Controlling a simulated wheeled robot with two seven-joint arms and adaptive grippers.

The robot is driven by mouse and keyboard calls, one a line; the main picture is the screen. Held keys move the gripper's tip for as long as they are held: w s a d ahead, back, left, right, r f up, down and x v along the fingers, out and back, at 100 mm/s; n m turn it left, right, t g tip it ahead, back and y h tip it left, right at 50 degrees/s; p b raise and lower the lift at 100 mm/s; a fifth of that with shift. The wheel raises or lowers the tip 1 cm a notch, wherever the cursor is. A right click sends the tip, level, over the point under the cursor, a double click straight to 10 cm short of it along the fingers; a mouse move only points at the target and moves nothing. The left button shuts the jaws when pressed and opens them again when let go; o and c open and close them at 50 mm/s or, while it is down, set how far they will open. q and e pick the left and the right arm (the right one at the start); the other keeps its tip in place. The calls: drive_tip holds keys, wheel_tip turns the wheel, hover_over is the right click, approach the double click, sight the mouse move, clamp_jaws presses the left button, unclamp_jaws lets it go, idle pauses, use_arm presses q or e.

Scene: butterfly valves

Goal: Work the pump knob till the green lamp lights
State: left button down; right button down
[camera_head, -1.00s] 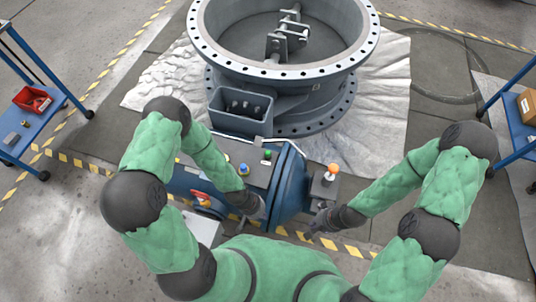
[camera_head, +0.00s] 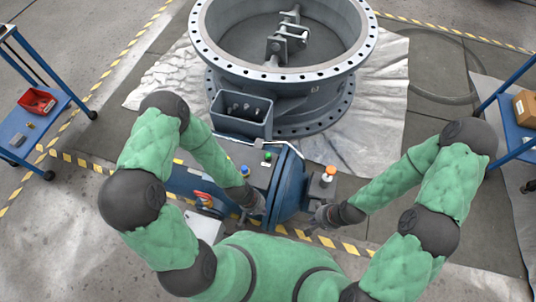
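A blue pump-like unit (camera_head: 291,185) stands below the big valve, with a control panel on its left part. On the panel are a small green lamp or button (camera_head: 267,156) and a blue knob (camera_head: 245,169). An orange round knob (camera_head: 331,170) stands on a grey box (camera_head: 320,187) at the right; I cannot tell which knob is the pump knob. My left gripper (camera_head: 248,212) hangs low at the front left of the blue unit. My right gripper (camera_head: 316,219) is in front of the grey box, below the orange knob. Both are too small to tell open from shut.
A large grey flanged valve ring (camera_head: 282,72) stands on a crumpled white sheet (camera_head: 378,125). A grey open box (camera_head: 241,112) is fixed at its front. Blue carts stand at left (camera_head: 32,128) and right (camera_head: 515,132), with a red bin (camera_head: 37,101) and a cardboard box (camera_head: 525,108).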

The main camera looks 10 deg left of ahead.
use_arm(q)
wheel_tip(320, 180, up, 6)
drive_tip(key=p, duration=0.4)
drive_tip(key=shift+p, duration=0.35)
drive_tip(key=shift+r, duration=0.1)
idle(0.4)
wheel_tip(320, 180, up, 8)
drive_tip(key=p, duration=0.6)
drive_tip(key=shift+p, duration=0.3)
idle(0.4)
wheel_tip(320, 180, down, 4)
drive_tip(key=b, duration=0.5)
idle(0.9)
